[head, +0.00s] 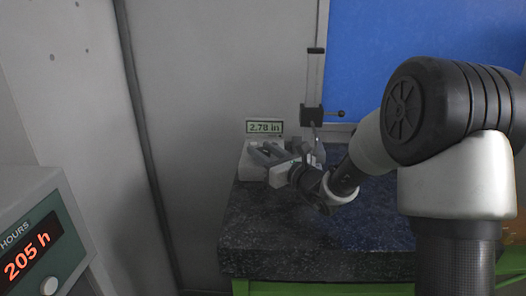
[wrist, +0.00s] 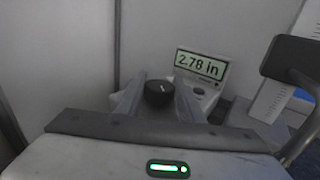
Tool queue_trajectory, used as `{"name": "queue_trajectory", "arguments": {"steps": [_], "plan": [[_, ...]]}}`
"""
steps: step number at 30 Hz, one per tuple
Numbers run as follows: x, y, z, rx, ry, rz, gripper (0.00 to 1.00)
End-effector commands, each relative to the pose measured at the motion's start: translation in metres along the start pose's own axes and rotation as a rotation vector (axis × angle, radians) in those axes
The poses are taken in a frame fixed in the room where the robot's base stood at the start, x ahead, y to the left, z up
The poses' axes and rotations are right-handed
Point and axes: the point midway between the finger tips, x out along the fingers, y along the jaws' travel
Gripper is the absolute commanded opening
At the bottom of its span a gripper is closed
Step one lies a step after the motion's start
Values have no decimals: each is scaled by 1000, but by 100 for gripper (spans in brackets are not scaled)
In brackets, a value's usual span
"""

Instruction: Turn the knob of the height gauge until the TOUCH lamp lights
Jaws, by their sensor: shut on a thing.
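The dark round knob (wrist: 160,93) with a pale pointer mark sits on the white base between my fingers. My gripper (wrist: 159,98) is shut on the knob. In the head view my gripper (head: 268,153) is over the base and hides the knob. I cannot make out a lit TOUCH lamp.
The gauge stands on a dark speckled stone slab (head: 290,235) on a green stand (head: 320,289). The slab's front is clear. A box with a red 205 h readout (head: 27,256) stands at the near left. A grey wall and a blue panel (head: 430,40) are behind.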

Motion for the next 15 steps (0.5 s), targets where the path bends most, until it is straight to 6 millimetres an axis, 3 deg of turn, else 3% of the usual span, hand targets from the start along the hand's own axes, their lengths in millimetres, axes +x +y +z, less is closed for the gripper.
{"name": "queue_trajectory", "arguments": {"steps": [15], "plan": [[0,0,1,0,-1,93,12]]}}
